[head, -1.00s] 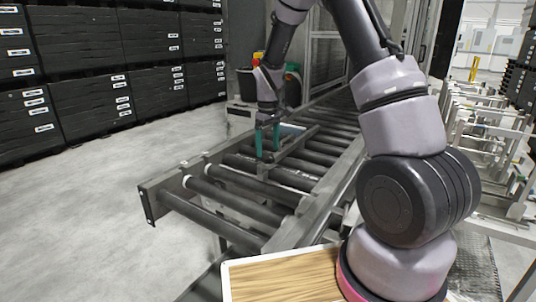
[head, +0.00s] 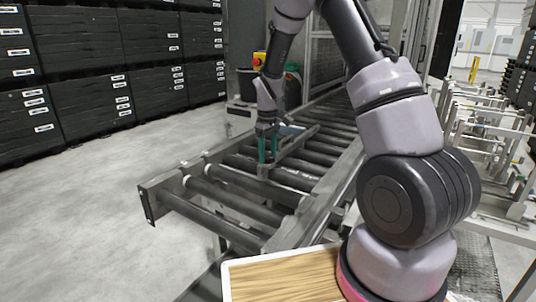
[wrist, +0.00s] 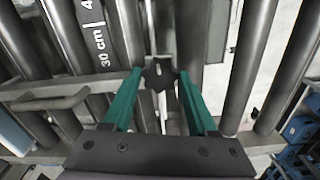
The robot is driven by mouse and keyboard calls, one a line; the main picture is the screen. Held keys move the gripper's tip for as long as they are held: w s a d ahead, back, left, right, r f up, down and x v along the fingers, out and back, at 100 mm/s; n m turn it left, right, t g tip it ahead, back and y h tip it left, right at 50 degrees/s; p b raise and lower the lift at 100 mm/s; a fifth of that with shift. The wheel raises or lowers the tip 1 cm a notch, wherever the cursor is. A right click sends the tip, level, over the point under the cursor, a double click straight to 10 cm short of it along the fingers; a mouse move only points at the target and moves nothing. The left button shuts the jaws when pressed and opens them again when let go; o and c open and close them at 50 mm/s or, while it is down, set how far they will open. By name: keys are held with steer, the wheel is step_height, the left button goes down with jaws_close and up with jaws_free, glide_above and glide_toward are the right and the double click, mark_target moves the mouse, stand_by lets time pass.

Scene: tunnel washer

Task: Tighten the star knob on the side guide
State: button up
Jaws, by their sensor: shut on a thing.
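The dark star knob (wrist: 158,75) shows in the wrist view, between the two teal fingertips of my gripper (wrist: 160,73). My gripper is shut on the knob. In the head view my gripper (head: 267,149) points down over the roller conveyor at the near end of the grey side guide (head: 298,143). The knob is too small and too covered by the fingers to make out there.
The roller conveyor (head: 205,193) runs from the front left to the back right. Stacked black crates (head: 100,70) stand at the left. A wooden-topped tray (head: 285,278) is at the front. The grey floor at left is clear.

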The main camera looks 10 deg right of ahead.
steer(key=shift+m, duration=0.3)
steer(key=m, duration=0.3)
steer(key=shift+m, duration=0.4)
steer(key=m, duration=0.4)
steer(key=shift+m, duration=0.3)
steer(key=m, duration=0.4)
steer(key=shift+r, duration=0.1)
steer(key=m, duration=0.5)
steer(key=shift+m, duration=0.3)
steer(key=o, duration=1.4)
